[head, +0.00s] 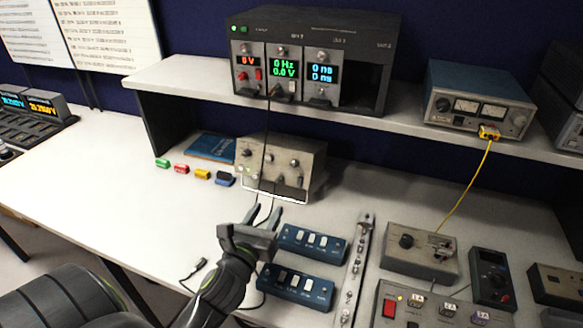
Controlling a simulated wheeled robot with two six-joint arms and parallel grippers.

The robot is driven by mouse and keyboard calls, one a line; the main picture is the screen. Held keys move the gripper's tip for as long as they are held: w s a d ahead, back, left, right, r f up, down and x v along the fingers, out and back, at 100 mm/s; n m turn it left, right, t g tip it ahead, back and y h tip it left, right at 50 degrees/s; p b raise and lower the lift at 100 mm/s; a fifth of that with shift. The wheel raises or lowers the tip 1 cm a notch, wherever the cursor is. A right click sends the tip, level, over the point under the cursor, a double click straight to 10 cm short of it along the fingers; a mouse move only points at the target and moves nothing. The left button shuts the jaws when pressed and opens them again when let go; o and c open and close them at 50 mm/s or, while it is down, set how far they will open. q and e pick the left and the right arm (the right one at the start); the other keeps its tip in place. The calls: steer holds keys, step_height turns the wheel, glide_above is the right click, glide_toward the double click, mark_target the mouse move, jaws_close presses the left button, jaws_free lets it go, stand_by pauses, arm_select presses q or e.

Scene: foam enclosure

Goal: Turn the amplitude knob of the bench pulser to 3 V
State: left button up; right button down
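A beige box with several knobs (282,168) stands on the bench under the shelf. It may be the bench pulser, but its labels are too small to read. Its front panel carries small knobs, and a dark cable runs up from it to the shelf. My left gripper (264,212) is in front of and below this box, its two fingers apart with nothing between them. It is apart from the knobs. My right gripper is not in view.
A rack of modules (310,58) on the shelf shows 0 V, 0 Hz, 0.0 V and 0 ns. Blue switch boxes (297,285) and a metal rail (356,270) lie right of my gripper. Coloured blocks (203,174) and a blue book (210,146) lie left.

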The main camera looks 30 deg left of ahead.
mark_target(293, 165)
arm_select(q)
steer(key=p+x, duration=0.1)
steer(key=x, duration=1.6)
steer(key=shift+r+p, duration=0.1)
steer(key=shift+p, duration=0.2)
steer(key=shift+c, duration=1.3)
jaws_close()
